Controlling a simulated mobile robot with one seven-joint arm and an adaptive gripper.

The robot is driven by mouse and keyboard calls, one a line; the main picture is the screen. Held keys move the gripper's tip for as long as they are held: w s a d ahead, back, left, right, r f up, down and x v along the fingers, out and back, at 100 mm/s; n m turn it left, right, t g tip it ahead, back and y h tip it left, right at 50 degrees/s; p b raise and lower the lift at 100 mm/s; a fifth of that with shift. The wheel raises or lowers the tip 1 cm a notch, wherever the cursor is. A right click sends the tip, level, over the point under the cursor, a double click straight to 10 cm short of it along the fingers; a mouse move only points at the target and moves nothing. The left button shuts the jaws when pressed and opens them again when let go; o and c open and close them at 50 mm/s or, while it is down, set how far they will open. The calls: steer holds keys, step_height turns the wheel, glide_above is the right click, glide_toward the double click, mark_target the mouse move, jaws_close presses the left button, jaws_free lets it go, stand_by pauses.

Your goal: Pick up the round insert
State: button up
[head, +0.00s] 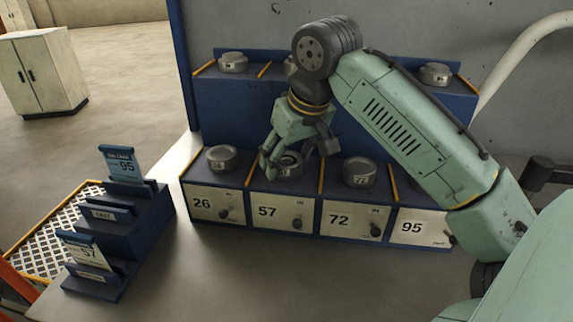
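Several round grey metal inserts sit on a blue two-level rack (250,110). On the lower level, one insert (222,156) is above label 26, one (289,166) above label 57 and one (359,172) above label 72. My gripper (298,160) points down at the insert above 57, with its fingers spread to either side. The fingers partly hide that insert, and I cannot tell whether they touch it. On the upper level, inserts show at the left (233,62) and right (435,74); another (290,66) is partly hidden by my arm.
White panels with dark knobs read 26, 57, 72 and 95 (415,228). A blue stepped stand (140,232) at the left holds a 95 card (122,166) and a 57 card (86,252). A mesh tray (40,240) lies beside it. A white cabinet (45,72) stands farther back.

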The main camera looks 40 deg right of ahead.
jaws_close()
stand_by(0.6)
